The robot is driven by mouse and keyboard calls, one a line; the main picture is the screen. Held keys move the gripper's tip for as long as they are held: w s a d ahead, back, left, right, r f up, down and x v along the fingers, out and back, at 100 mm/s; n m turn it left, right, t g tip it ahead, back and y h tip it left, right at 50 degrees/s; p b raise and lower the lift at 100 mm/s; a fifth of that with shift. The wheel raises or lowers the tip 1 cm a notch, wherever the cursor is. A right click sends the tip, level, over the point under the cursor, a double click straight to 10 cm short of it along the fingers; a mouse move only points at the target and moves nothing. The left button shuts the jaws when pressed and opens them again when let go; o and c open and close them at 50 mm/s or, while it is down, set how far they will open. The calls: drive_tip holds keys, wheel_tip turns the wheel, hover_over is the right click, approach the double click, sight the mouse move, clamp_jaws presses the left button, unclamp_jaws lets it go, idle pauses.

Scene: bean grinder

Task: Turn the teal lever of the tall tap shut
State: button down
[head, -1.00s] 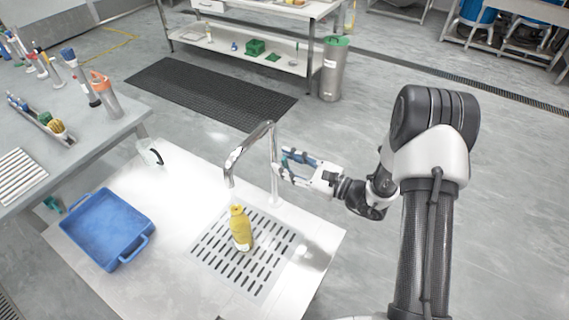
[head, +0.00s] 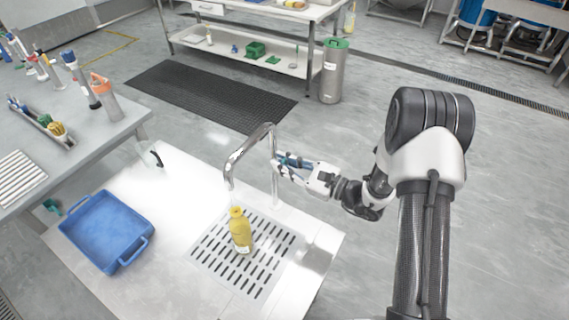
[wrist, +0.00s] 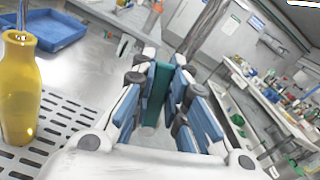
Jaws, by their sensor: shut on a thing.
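The tall tap (head: 274,165) is a chrome pipe with a curved spout, standing at the back of the white sink table. Its teal lever (wrist: 158,90) shows in the wrist view between my fingers. My gripper (head: 284,163) is at the right side of the tap and shut on the lever, which my fingers mostly hide in the head view. A yellow bottle (head: 240,230) stands upright on the slotted drain below the spout. It also shows at the left of the wrist view (wrist: 18,90).
A blue tray (head: 107,228) lies on the left of the white table (head: 170,240). A grey bench (head: 90,115) with bottles and tools stands at the far left. A grey bin (head: 332,75) with a green lid stands behind.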

drive_tip(key=shift+w, duration=0.1)
idle(0.4)
drive_tip(key=shift+w+d+r+m+p, duration=0.2)
drive_tip(key=shift+w+d+m+p, duration=0.15)
drive_tip(key=shift+m+p, duration=0.45)
drive_tip(key=shift+w+d+m, duration=0.2)
drive_tip(key=shift+w+m, duration=0.2)
drive_tip(key=shift+m, duration=0.6)
drive_tip(key=c, duration=1.6)
unclamp_jaws()
drive_tip(key=shift+o, duration=0.2)
drive_tip(key=v, duration=1.2)
